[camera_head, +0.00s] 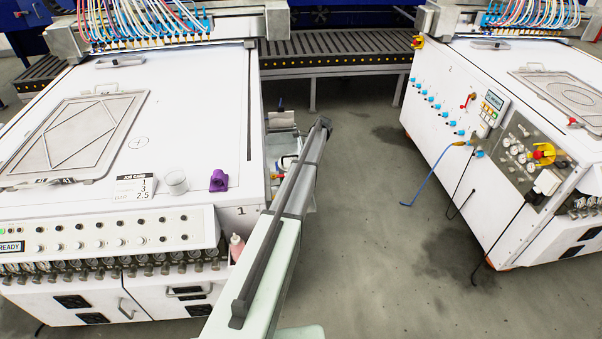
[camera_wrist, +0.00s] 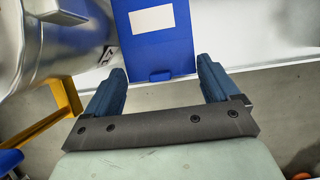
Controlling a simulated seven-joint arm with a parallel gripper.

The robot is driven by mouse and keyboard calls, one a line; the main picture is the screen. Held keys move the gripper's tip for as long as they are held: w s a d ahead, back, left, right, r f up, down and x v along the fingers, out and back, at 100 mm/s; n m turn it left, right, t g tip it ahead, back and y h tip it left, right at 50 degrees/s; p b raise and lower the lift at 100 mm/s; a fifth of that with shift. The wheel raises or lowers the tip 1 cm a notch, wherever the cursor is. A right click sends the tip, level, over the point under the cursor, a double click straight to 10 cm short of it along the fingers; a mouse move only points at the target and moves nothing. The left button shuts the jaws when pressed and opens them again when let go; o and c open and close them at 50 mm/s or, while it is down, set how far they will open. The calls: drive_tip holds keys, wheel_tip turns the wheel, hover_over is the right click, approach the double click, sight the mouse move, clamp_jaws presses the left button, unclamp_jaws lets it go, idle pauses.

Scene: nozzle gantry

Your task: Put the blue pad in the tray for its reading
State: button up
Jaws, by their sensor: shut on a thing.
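The blue pad (camera_wrist: 178,48) is a flat blue panel with a white label near its top and a small tab at its lower edge. In the head view my arm hides the gripper, and I cannot make out the pad. I cannot clearly identify the tray in either view. A job card (camera_head: 134,188) on the left machine seems to read 1, 3 and 2.5.
The left white machine (camera_head: 190,110) has a cup (camera_head: 174,182), a purple object (camera_head: 218,180) and a bottle (camera_head: 236,247) near its right front. The right white machine (camera_head: 450,80) stands across an open floor aisle (camera_head: 390,230). A roller conveyor (camera_head: 340,45) runs behind.

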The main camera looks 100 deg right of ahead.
drive_tip(key=shift+w+f, duration=0.55)
drive_tip(key=shift+f, duration=0.1)
drive_tip(key=shift+w+f, duration=0.2)
drive_tip(key=shift+f, duration=2.65)
drive_tip(key=shift+f, duration=0.1)
drive_tip(key=o, duration=0.9)
drive_tip(key=v, duration=1.2)
